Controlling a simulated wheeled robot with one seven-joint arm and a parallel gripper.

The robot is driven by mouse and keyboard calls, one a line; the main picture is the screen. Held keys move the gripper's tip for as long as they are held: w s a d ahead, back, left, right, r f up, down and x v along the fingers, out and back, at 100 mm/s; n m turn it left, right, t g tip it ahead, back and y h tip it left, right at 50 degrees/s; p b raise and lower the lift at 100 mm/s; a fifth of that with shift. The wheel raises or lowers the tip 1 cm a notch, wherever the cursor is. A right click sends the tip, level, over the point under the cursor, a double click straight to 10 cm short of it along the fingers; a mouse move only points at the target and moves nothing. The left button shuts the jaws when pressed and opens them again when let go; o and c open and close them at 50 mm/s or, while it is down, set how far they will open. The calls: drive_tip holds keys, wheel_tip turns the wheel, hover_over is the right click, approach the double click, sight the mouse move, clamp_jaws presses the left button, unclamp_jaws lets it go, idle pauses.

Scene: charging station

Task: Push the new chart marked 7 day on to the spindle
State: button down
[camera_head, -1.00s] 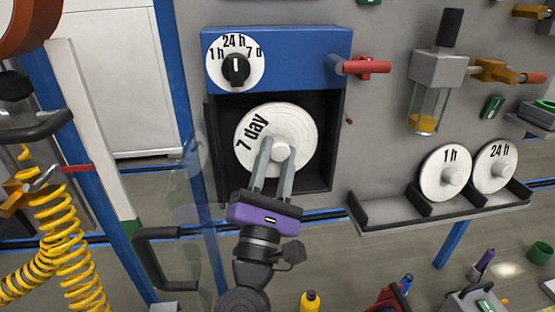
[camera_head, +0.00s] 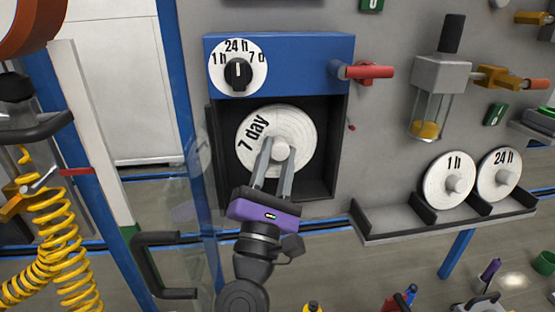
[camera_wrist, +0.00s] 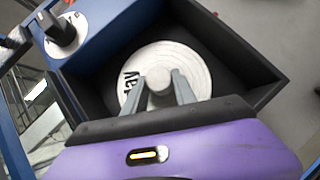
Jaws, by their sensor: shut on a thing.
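The white round chart marked "7 day" (camera_head: 295,128) is inside the dark recess of the blue-topped recorder (camera_head: 325,57), facing out. My gripper (camera_head: 273,155) reaches up from below, its two grey fingers shut on the round hub at the chart's middle. In the wrist view the fingers (camera_wrist: 160,90) sit on either side of the hub, and the chart (camera_wrist: 188,62) lies within the box walls. The spindle is hidden behind the chart and hub, so I cannot tell whether the chart is on it.
A black knob (camera_head: 238,73) on a dial marked 1 h, 24 h and 7 d is above the recess. A red handle (camera_head: 370,72) sticks out at right. Charts marked 1 h (camera_head: 440,180) and 24 h (camera_head: 492,175) stand on a shelf (camera_head: 395,224). A clear door with a black handle (camera_head: 143,262) is at left.

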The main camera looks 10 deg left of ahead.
drive_tip(key=c, duration=0.9)
unclamp_jaws()
